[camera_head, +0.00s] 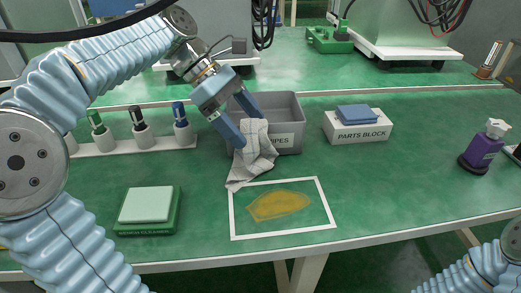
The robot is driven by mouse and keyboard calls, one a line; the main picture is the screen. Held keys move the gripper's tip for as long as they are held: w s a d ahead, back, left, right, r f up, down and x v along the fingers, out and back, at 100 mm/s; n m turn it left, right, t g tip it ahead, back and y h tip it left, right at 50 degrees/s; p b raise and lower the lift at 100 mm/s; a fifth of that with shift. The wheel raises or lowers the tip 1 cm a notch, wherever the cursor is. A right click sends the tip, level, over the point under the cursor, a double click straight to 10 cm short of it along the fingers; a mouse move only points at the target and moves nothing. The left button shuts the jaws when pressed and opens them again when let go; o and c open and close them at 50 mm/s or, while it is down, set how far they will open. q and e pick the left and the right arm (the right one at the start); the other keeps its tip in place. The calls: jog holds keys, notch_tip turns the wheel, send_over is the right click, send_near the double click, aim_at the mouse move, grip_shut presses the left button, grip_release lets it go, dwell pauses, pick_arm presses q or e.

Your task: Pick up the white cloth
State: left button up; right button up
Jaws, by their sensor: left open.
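The white cloth (251,160) hangs crumpled over the front of a grey wipes bin (290,129), its lower end reaching toward the green table. My left gripper (244,123) points down at the cloth's upper end from the bin's left side. Its two blue-grey fingers are spread open, one to the left of the cloth's top and one behind it. I cannot tell whether a finger touches the cloth. The right gripper is out of view; only part of my right arm shows at the lower right corner.
A white frame (233,217) around a yellow-brown stain (278,205) lies in front. A parts block (358,130) stands right of the bin, a purple bottle (483,148) at far right. A marker rack (135,147) and green box (148,209) stand left. Table space right of the frame is clear.

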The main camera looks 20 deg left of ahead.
pick_arm(q)
jog(key=shift+x, duration=0.85)
jog(key=shift+d, duration=0.15)
jog(key=shift+b+x, duration=0.5)
jog(key=shift+x, duration=0.85)
jog(key=c, duration=1.6)
notch_tip(320, 180, up, 4)
jog(key=p, duration=0.4)
jog(key=shift+f, duration=0.15)
notch_tip(320, 180, up, 8)
